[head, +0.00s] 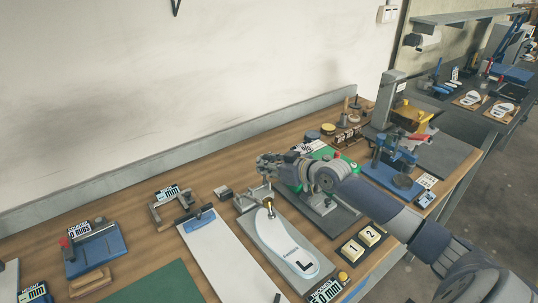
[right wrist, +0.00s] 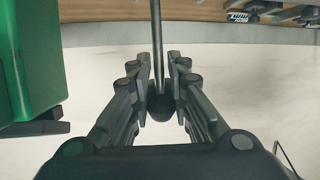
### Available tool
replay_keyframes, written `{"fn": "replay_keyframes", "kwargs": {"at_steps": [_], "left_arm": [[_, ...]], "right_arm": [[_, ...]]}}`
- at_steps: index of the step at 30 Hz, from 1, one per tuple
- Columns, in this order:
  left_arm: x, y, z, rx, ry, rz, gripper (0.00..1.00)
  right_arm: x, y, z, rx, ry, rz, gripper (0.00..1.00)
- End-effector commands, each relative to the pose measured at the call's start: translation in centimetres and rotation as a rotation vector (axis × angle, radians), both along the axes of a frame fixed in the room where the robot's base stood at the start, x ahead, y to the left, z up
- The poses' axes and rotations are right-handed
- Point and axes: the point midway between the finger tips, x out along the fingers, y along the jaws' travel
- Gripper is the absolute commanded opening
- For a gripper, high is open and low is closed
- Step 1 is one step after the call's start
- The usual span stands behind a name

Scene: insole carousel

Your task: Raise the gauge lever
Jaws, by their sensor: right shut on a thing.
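My right gripper (head: 268,162) reaches in from the right in the head view, above the back end of the gauge stand (head: 250,198). In the right wrist view its two fingers (right wrist: 158,75) are shut on the gauge lever, a thin metal rod (right wrist: 157,35) with a dark rounded knob (right wrist: 160,107) between the fingers. A white insole (head: 288,246) marked L lies on the grey plate in front of the gauge stand. In the head view the gripper hides the lever's held end. My left gripper is not in view.
A green machine (head: 290,174) stands close beside the gripper, and its green side (right wrist: 35,55) fills the left of the right wrist view. A blue press (head: 392,172) stands to the right. A white board (head: 222,255) lies left of the insole.

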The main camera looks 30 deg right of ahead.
Motion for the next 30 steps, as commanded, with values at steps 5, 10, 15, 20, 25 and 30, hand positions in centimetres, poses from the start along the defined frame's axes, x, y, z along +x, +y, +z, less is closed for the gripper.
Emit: {"fn": "replay_keyframes", "kwargs": {"at_steps": [5, 10, 15, 20, 25, 30], "left_arm": [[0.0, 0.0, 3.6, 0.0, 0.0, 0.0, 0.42], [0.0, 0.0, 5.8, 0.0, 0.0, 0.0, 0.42], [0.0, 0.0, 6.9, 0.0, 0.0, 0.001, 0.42], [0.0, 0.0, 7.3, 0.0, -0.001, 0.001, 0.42], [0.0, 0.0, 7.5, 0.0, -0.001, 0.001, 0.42], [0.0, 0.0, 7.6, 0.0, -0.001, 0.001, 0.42]], "right_arm": [[1.5, 0.1, 1.2, -0.009, 0.129, -0.001, 0.0], [3.1, 0.3, 1.0, -0.02, 0.282, -0.001, 0.0], [4.3, 0.4, 0.3, -0.029, 0.422, -0.002, 0.0], [5.1, 0.5, -0.2, -0.037, 0.514, -0.001, 0.0], [5.7, 0.5, -0.7, -0.044, 0.587, 0.0, 0.0], [6.0, 0.5, -1.0, -0.046, 0.633, -0.001, 0.0]]}}
